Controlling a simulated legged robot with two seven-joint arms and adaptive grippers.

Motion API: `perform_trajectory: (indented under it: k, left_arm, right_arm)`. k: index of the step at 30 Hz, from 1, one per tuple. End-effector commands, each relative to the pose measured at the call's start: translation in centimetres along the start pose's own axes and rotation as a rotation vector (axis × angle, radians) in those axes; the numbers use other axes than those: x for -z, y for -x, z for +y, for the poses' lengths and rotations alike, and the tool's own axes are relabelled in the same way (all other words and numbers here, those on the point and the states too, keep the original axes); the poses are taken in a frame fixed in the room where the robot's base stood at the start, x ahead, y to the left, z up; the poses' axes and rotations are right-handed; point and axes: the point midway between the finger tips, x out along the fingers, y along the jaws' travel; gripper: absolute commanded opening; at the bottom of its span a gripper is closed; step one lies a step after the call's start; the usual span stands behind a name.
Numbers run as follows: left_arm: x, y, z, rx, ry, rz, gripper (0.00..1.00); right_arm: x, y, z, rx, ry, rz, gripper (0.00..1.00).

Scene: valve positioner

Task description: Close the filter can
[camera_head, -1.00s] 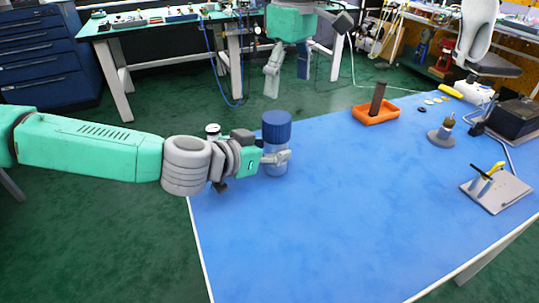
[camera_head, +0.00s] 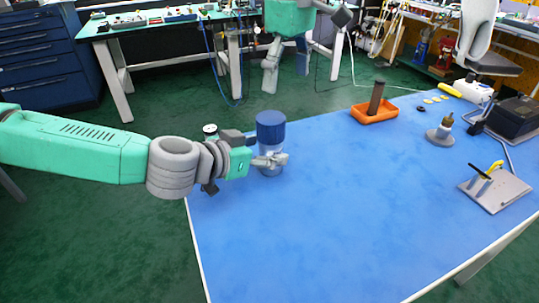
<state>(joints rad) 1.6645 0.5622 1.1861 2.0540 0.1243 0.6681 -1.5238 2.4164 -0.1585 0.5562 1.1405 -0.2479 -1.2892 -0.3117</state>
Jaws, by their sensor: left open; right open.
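The filter can (camera_head: 271,168) stands upright near the left edge of the blue table, with a grey-blue body and a dark blue cap (camera_head: 271,126) on top. Whether the cap is fully seated cannot be told. My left gripper (camera_head: 272,160) reaches in from the left at the can's body, just below the cap. Its fingers are open and cover part of the body; contact cannot be told. My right gripper (camera_head: 286,68) hangs at the top of the view, beyond the table's far edge. It is open and empty, with its fingers pointing down.
A grey round-based part (camera_head: 440,134), a metal plate (camera_head: 497,190) with a yellow-handled tool and a black box (camera_head: 515,117) sit on the right. The table's middle and front are clear.

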Motion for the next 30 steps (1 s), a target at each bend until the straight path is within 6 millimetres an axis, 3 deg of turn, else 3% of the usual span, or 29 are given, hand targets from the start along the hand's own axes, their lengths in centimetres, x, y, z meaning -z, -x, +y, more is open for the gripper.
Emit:
perform_trajectory:
  k: [6,12,18,30]
  left_arm:
    - [0.0,4.9,-0.2,0.001,-0.002,0.002,0.67]
    - [0.0,8.4,-0.3,0.001,0.002,0.002,0.67]
    - [-0.1,9.9,-0.1,0.000,0.000,-0.002,0.67]
    - [-0.2,10.2,-0.3,-0.001,0.004,0.000,0.67]
  right_arm:
    - [0.1,0.0,-0.1,0.000,0.001,-0.001,0.75]
    - [0.0,-0.1,0.0,0.001,0.001,0.000,0.75]
    - [-0.2,-0.1,0.2,0.002,0.001,0.002,0.75]
    - [0.1,-0.1,0.0,0.000,0.001,-0.001,0.75]
